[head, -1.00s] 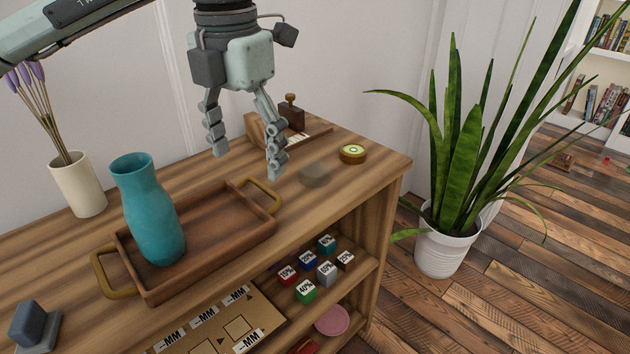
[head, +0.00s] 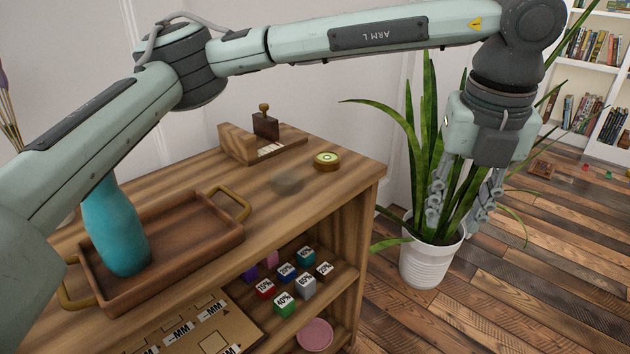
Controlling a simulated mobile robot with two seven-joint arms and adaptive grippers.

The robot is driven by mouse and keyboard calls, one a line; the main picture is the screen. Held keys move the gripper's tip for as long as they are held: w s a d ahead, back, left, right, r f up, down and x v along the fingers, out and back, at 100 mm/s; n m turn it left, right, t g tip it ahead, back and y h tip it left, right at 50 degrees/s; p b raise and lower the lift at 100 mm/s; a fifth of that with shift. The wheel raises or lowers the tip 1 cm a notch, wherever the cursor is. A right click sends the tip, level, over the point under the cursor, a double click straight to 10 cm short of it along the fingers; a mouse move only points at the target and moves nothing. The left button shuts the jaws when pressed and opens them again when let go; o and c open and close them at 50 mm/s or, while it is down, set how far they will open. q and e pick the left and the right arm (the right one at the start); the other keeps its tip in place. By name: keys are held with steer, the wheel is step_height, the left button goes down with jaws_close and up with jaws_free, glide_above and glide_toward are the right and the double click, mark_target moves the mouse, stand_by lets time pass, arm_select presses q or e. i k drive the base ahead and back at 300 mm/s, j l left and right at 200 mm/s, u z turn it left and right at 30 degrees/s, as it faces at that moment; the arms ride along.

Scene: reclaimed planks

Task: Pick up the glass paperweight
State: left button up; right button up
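The glass paperweight (head: 287,182) looks like a low, clear, greyish dome. It sits on the wooden cabinet top (head: 350,183), right of the brown tray and near the front edge. My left gripper (head: 454,226) points down with its fingers apart and nothing between them. It is well to the right of the paperweight, past the cabinet's right end, and covers part of the potted plant. My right gripper is not in view.
A teal vase (head: 115,230) stands in the brown tray (head: 200,242), partly behind my arm. A small round tin with a green top (head: 326,160) and a wooden box (head: 240,143) are near the paperweight. Cubes (head: 285,271) lie on the shelf below. A snake plant's white pot (head: 428,264) stands on the floor.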

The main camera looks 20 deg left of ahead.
mark_target(284, 181)
steer(key=i+l+z, duration=0.2)
steer(key=l, duration=0.2)
steer(key=i+l+z, duration=0.15)
steer(key=i+l, duration=0.2)
steer(key=i+l+u, duration=0.2)
steer(key=i+u, duration=0.25)
steer(key=i+l+u, duration=0.45)
steer(key=i+u, duration=0.15)
steer(key=u, duration=0.25)
steer(key=i+l+u, duration=0.1)
steer(key=u, duration=0.35)
steer(key=i+l+u, duration=0.1)
steer(key=u, duration=0.3)
steer(key=i+l+u, duration=0.1)
steer(key=u, duration=0.35)
steer(key=i+l+u, duration=0.1)
steer(key=l+u, duration=0.15)
steer(key=u, duration=0.15)
steer(key=i+l+u, duration=0.1)
steer(key=l+u, duration=0.15)
steer(key=u, duration=0.15)
steer(key=l+u, duration=0.25)
steer(key=u, duration=0.15)
